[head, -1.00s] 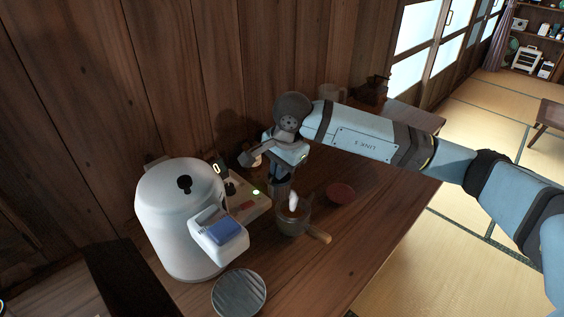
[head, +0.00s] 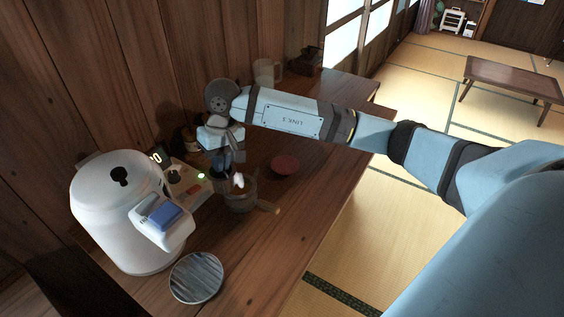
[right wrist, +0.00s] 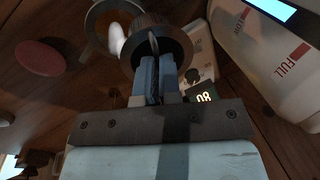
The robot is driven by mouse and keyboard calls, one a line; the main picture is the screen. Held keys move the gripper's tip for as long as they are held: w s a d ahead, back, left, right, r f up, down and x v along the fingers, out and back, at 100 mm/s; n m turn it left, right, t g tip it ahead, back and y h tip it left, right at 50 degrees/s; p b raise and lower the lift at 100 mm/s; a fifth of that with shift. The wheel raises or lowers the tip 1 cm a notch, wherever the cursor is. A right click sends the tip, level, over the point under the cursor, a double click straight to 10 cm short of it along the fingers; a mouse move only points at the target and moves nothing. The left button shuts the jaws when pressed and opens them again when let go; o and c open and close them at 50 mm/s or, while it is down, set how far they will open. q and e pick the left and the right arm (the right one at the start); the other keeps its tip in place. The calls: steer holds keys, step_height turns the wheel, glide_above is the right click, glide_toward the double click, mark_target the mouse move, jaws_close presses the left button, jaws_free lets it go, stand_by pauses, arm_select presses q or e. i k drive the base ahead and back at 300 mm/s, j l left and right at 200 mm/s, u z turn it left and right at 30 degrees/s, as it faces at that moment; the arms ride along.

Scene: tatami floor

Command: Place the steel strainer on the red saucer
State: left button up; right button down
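The red saucer (head: 284,165) lies flat on the wooden table, right of my right gripper (head: 222,163); it also shows at the left in the right wrist view (right wrist: 41,57). The fingers of my right gripper in the right wrist view (right wrist: 157,72) are close together on the thin handle of a dark, round metal cup, which looks like the steel strainer (right wrist: 176,43). In the head view it is small and dark below the fingers, beside a pot (head: 240,197) with a wooden handle and a white part. My left gripper is not in view.
A round, ridged disc (head: 196,278) lies at the front. A clear mug (head: 267,72) stands at the back. The table around the saucer is clear.

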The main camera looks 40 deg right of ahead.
mark_target(284, 164)
steer(key=k+l+u, duration=0.35)
steer(key=k+l, duration=0.15)
steer(key=l+u, duration=0.15)
steer(key=l, duration=0.35)
steer(key=k+l+u, duration=0.15)
steer(key=l, duration=0.35)
steer(key=i+l+u, duration=0.2)
steer(key=l, duration=0.25)
steer(key=l+u, duration=0.2)
steer(key=l, duration=0.3)
